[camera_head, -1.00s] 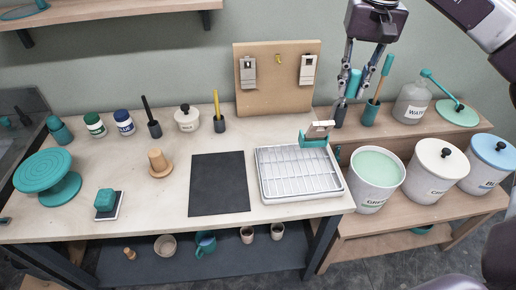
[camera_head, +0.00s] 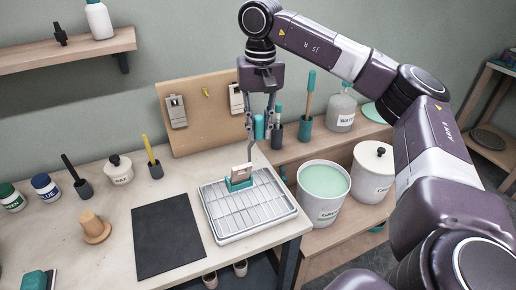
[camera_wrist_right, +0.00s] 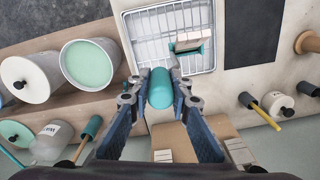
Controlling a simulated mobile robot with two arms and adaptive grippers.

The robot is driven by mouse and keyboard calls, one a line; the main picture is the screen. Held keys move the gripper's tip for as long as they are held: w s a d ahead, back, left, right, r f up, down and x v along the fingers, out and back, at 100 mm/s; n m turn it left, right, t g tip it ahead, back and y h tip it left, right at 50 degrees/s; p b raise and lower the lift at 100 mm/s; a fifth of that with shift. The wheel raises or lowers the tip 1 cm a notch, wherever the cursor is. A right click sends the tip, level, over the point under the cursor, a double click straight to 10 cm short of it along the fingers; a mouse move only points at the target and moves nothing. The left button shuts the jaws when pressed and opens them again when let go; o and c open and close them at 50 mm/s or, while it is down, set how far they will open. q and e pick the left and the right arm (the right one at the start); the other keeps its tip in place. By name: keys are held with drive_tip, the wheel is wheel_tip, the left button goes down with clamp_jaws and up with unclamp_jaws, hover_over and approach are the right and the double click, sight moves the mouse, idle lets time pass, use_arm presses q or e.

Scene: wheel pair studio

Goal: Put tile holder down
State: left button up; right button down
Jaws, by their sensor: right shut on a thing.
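The tile holder has a teal handle (camera_head: 259,127), a thin grey rod and a teal cradle (camera_head: 238,184) with a pale tile (camera_head: 242,171) in it. My right gripper (camera_head: 262,130) is shut on the handle, which stands upright between its fingers. The right wrist view shows the teal handle (camera_wrist_right: 160,88) between the fingertips, with the cradle (camera_wrist_right: 189,51) beyond. The cradle is over the back part of the wire rack in the white tray (camera_head: 215,228). I cannot tell whether it touches the rack. My left gripper is not in view.
A pegboard (camera_head: 190,128) stands behind. A bucket of pale green glaze (camera_head: 323,185) and a lidded bucket (camera_head: 372,172) stand to the right on a lower shelf.

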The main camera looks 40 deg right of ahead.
sight(260, 117)
wheel_tip(260, 117, down, 6)
drive_tip(key=shift+r, duration=0.2)
drive_tip(key=shift+f, duration=0.1)
drive_tip(key=c, duration=1.8)
unclamp_jaws()
drive_tip(key=shift+o, duration=0.2)
wheel_tip(260, 117, up, 12)
drive_tip(key=shift+s+r, duration=0.1)
drive_tip(key=shift+r, duration=0.05)
